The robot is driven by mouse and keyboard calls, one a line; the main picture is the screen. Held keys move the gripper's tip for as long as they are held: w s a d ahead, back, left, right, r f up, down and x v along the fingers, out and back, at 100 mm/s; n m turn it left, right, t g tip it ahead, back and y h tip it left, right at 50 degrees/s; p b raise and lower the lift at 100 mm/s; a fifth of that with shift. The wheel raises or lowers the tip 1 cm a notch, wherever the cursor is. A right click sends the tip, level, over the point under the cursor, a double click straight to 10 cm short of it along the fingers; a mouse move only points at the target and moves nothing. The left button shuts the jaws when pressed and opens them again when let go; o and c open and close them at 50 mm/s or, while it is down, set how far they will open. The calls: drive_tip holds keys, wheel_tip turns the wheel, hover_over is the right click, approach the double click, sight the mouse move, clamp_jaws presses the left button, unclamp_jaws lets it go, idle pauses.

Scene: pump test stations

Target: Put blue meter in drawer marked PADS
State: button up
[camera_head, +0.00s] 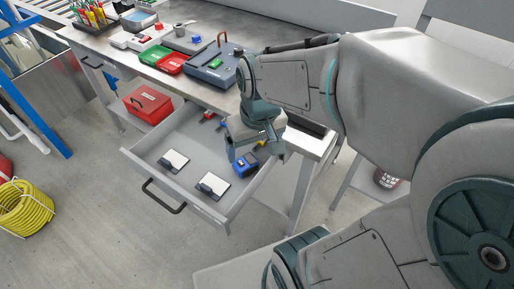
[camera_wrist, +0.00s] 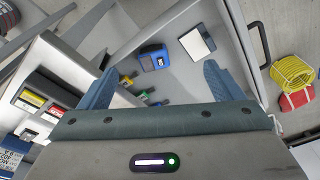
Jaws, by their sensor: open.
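The blue meter (camera_head: 245,166) lies in the pulled-out drawer (camera_head: 150,158), near its right side. In the wrist view the meter (camera_wrist: 154,58) lies flat on the drawer floor, between and beyond my finger tips. My gripper (camera_head: 258,152) is over the right part of the drawer, pointing down. It is open and empty, and in the wrist view its two blue-grey fingers (camera_wrist: 158,76) stand wide apart. I see no contact with the meter. The drawer front carries a small label that I cannot read.
Two white pads (camera_head: 173,162) (camera_head: 213,186) lie in the drawer, and several coloured-handled tools (camera_wrist: 145,92) lie beside the meter. The bench (camera_head: 215,97) above holds red and green trays (camera_head: 171,63) and a dark case (camera_head: 212,68). A red toolbox (camera_head: 149,104) sits below.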

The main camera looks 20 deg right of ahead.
drive_tip(key=shift+s+r+m, duration=0.2)
drive_tip(key=shift+s+r, duration=0.1)
drive_tip(key=shift+s, duration=0.6)
drive_tip(key=shift+s+r+m, duration=0.2)
drive_tip(key=shift+s+r, duration=0.05)
drive_tip(key=shift+s, duration=0.65)
